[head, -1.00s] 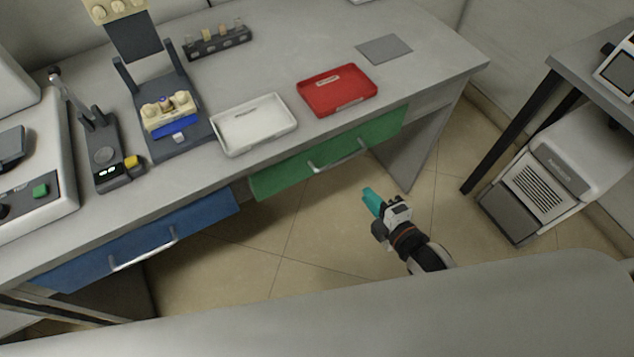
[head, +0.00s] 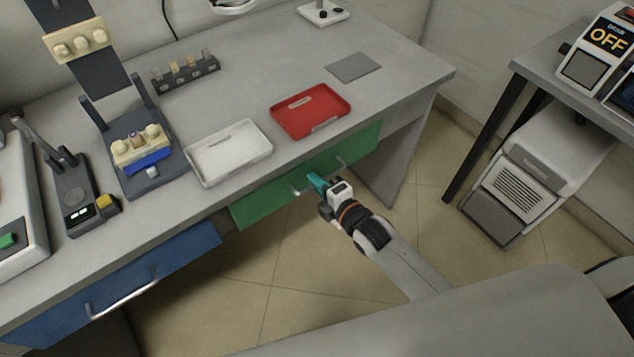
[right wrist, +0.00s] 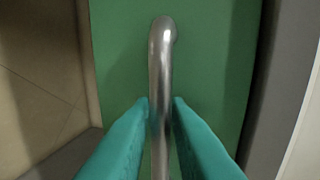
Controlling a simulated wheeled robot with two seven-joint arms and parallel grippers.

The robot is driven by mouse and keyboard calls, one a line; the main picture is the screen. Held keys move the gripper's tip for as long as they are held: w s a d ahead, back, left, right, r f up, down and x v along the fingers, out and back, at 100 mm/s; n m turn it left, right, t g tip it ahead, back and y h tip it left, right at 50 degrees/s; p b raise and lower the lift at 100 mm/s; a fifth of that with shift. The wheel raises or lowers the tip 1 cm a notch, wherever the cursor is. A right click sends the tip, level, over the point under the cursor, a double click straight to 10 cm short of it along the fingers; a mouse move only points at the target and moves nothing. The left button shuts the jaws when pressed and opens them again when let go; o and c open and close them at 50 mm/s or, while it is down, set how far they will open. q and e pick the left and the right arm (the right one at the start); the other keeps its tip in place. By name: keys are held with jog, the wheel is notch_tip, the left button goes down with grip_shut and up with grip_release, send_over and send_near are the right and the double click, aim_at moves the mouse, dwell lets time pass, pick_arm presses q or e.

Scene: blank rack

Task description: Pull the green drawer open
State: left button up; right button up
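The green drawer (head: 262,205) sits under the front of the bench top, with a metal bar handle (head: 341,162). Its front looks about flush with the bench; no clear gap shows. My right gripper (head: 314,182) is at this handle. In the right wrist view, its two teal fingers (right wrist: 161,103) lie on either side of the metal handle (right wrist: 161,60), close against it, with the green drawer front (right wrist: 215,60) behind. The gripper looks shut on the handle. The middle of the handle is partly hidden by the gripper in the head view. My left gripper is not in view.
A blue drawer (head: 180,262) with its own handle is to the left. On the bench are a white tray (head: 230,155), a red tray (head: 310,112), a grey pad (head: 354,67) and small devices. Open floor (head: 290,290) lies below. A side table (head: 535,65) stands right.

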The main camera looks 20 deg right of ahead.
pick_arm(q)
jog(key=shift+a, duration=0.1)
pick_arm(e)
jog(key=shift+w, duration=0.1)
jog(key=shift+c, duration=0.6)
grip_shut()
